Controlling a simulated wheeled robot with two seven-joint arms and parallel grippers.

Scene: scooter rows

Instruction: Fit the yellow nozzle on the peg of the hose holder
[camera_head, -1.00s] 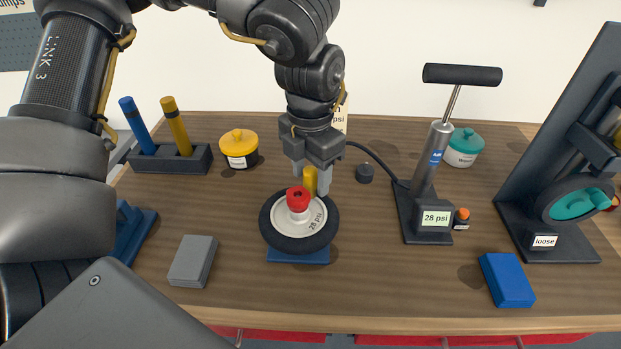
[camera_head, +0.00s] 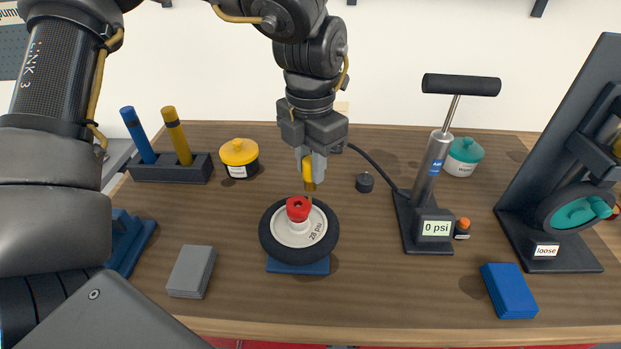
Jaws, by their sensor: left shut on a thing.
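My left gripper (camera_head: 311,165) is shut on the yellow nozzle (camera_head: 309,174) and holds it upright, just above and behind the wheel (camera_head: 274,244). A gap shows between the nozzle's lower end and the red piece (camera_head: 298,208) at the wheel's middle. The black hose (camera_head: 373,159) runs from the pump (camera_head: 432,170) to behind my left gripper, where its end is hidden. A short dark round piece (camera_head: 364,183) stands on the table to the right of the gripper; I cannot tell whether it is the holder's peg. My right gripper is not in view.
The wheel, marked 28 psi, lies on a blue stand (camera_head: 300,266). The pump's display (camera_head: 436,228) reads 0 psi. A yellow-lidded pot (camera_head: 239,158) stands back left, a grey block (camera_head: 192,271) front left, a blue block (camera_head: 509,290) front right. A tall stand (camera_head: 556,150) is at right.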

